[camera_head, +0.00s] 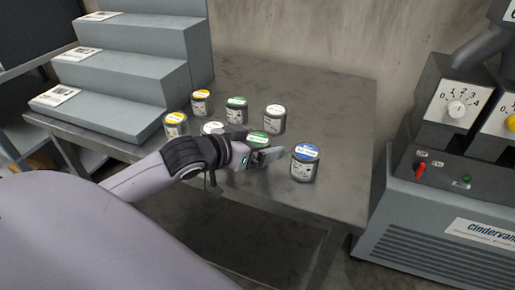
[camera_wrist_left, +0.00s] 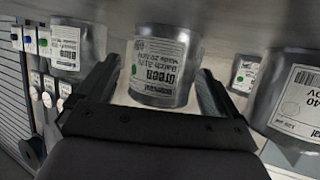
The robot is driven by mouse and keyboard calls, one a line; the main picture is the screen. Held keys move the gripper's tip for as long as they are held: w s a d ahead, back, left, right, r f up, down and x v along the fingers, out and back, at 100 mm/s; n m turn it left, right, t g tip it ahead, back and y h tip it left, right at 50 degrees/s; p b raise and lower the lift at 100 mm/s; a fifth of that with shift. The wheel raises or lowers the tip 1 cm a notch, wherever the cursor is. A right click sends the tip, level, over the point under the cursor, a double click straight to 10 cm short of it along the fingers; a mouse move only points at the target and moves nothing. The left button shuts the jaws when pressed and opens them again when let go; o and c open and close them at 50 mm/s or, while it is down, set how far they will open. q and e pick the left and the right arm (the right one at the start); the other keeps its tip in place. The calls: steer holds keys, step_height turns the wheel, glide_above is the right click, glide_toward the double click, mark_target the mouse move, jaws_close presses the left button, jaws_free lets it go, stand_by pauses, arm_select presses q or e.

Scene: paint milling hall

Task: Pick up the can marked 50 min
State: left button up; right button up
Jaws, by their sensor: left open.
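Several small metal cans with coloured lids stand on a grey metal table. My left gripper (camera_head: 268,156) is open just in front of the near green-lidded can (camera_head: 258,138), covering its lower part. In the left wrist view, a can labelled "Green" (camera_wrist_left: 163,68) appears between the open fingers (camera_wrist_left: 158,90); I cannot tell whether they touch it. The blue-lidded can (camera_head: 305,165) stands to the right. A can at the right of the wrist view (camera_wrist_left: 292,100) seems to show "40". I cannot read "50 min" on any can. My right gripper is not in view.
Two yellow-lidded cans (camera_head: 201,103) (camera_head: 175,125), a far green-lidded can (camera_head: 236,111) and two white-lidded cans (camera_head: 275,120) (camera_head: 212,128) stand close by. A grey stepped rack (camera_head: 130,75) is at left, a machine with dials (camera_head: 445,190) at right. The table's back right (camera_head: 335,105) is clear.

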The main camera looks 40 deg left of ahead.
arm_select(q)
steer(key=c, duration=1.2)
steer(key=shift+o, duration=0.2)
